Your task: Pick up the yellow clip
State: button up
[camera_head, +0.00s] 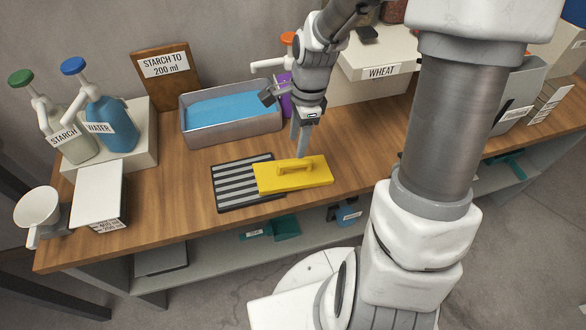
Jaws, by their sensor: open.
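The yellow clip (318,176), a flat yellow plate with a raised handle-like bar on top, lies near the front edge of the wooden bench. Its left part overlaps a black-and-grey striped mat (228,188). My gripper (284,129) is open and empty, with its fingers spread wide apart. One finger points down, its tip just behind or above the clip's far edge; whether it touches cannot be told. The other finger is up to the left, near the grey tub. The clip's handle is in plain view.
A grey tub with blue contents (232,128) stands just behind the mat. Green-topped (62,135) and blue-topped (112,130) pump bottles and a white cup (37,210) are at left. A WHEAT box (380,72) stands behind right. Bench right of the clip is clear.

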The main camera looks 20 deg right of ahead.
aim_at(294, 163)
jog(key=f, duration=0.3)
jog(key=f+b, duration=0.1)
jog(key=f, duration=0.1)
jog(key=a+f, duration=0.1)
jog(key=f, duration=0.2)
jog(key=shift+s+f, duration=0.15)
jog(key=shift+f, duration=0.15)
grip_shut()
